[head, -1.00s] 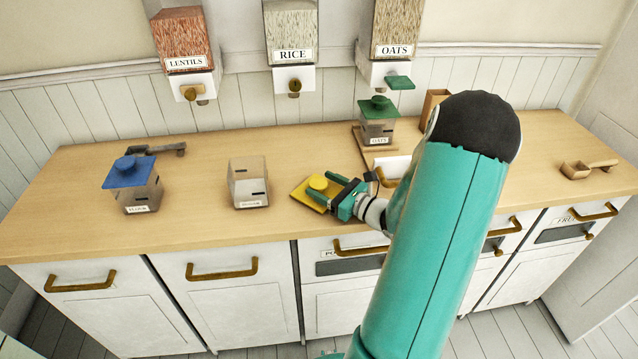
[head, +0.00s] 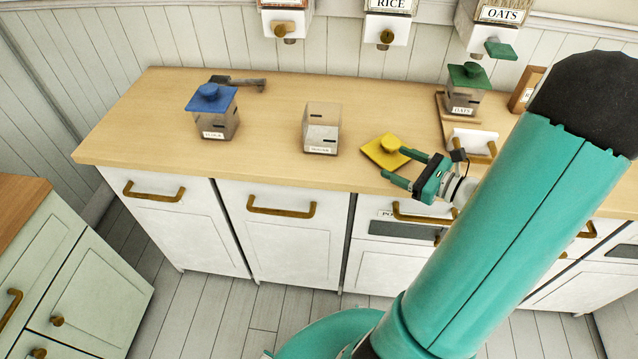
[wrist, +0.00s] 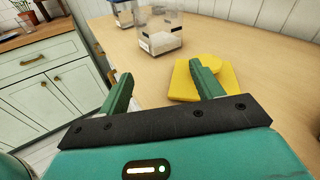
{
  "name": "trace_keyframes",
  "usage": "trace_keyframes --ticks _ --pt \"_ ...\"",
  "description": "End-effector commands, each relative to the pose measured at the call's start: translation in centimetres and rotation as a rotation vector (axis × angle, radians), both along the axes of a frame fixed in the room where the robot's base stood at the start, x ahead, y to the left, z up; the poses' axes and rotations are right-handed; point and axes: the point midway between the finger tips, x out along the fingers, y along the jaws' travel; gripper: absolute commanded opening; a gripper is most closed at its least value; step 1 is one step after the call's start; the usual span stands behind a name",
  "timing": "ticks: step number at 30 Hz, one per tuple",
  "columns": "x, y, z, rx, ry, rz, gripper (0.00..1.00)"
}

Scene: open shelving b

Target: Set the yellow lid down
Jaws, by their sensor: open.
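The yellow lid (head: 379,154), a square plate with a round knob, lies flat on the wooden counter near its front edge. It also shows in the wrist view (wrist: 185,86), just beyond my right-hand finger, which hides part of it. My gripper (head: 396,167) is open and empty, with its fingers apart at the front side of the lid. An open clear canister (head: 321,130) without a lid stands on the counter to the left of the lid. It also shows in the wrist view (wrist: 160,38).
A blue-lidded canister (head: 214,115) stands further left, with a dark scoop (head: 240,83) behind it. A green-lidded oats canister (head: 464,90) stands at the back right, near a white drawer-like piece (head: 473,140). Dispensers (head: 387,27) hang on the wall. Counter between canister and lid is clear.

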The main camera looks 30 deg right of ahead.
Motion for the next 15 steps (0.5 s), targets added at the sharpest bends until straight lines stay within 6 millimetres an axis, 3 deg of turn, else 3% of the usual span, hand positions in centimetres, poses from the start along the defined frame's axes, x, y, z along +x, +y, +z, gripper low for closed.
trace_keyframes --ticks 1,6,10,15 --pt "1.0 3.2 1.2 -0.085 0.018 0.118 0.66" --pt "1.3 12.8 3.3 -0.416 0.076 0.506 0.66" --pt "-0.2 18.3 4.3 -0.693 0.083 0.775 0.66" --pt "-2.9 23.0 5.8 -1.082 0.039 1.083 0.66"
